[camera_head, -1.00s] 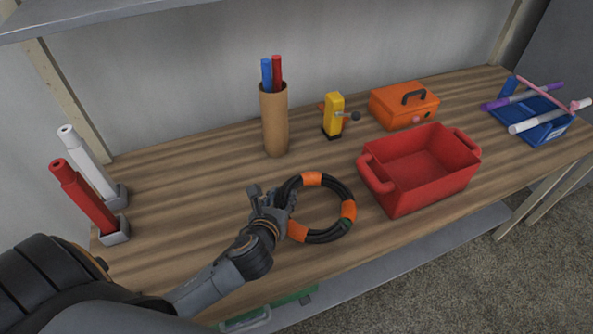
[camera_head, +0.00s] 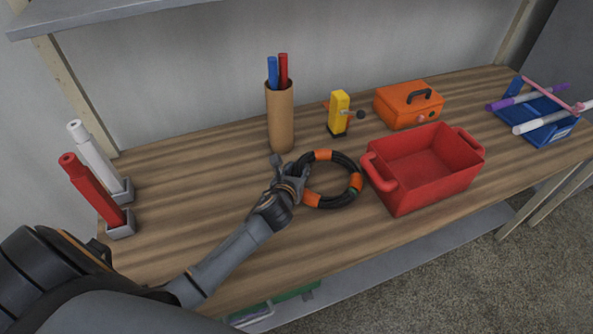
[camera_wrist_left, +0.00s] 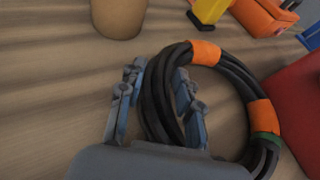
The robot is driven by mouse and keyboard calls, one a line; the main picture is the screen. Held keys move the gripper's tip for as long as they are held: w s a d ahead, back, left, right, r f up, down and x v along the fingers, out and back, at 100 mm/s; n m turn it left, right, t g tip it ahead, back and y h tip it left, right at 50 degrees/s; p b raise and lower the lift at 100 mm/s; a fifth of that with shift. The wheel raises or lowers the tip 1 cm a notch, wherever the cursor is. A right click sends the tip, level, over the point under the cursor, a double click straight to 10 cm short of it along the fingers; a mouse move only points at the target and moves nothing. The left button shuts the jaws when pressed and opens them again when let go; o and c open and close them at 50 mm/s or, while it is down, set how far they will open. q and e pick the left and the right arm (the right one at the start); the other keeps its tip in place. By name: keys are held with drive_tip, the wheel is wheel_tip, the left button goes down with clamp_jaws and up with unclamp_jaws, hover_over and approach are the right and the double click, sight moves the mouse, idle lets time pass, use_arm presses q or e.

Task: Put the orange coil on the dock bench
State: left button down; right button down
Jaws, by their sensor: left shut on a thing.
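The orange coil (camera_head: 346,162) is a black hose ring with orange bands and a small green mark. It lies about flat over the wooden bench top (camera_head: 200,190), left of the red bin; I cannot tell if it touches the wood. My left gripper (camera_head: 298,173) is shut on the coil's left side. In the left wrist view the fingers (camera_wrist_left: 160,100) stand on either side of the black hose bundle of the coil (camera_wrist_left: 237,78). My right gripper is not in view.
A red bin (camera_head: 424,186) stands just right of the coil. A cardboard tube (camera_head: 281,118) with blue and red rods, a yellow device (camera_head: 339,113) and an orange case (camera_head: 408,105) stand behind. A blue tray (camera_head: 545,130) is at far right. Red and white cylinders (camera_head: 92,194) stand left.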

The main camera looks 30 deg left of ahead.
use_arm(q)
drive_tip(key=shift+f, duration=0.15)
drive_tip(key=c, duration=0.9)
unclamp_jaws()
drive_tip(key=shift+f, duration=0.1)
drive_tip(key=v, duration=1.2)
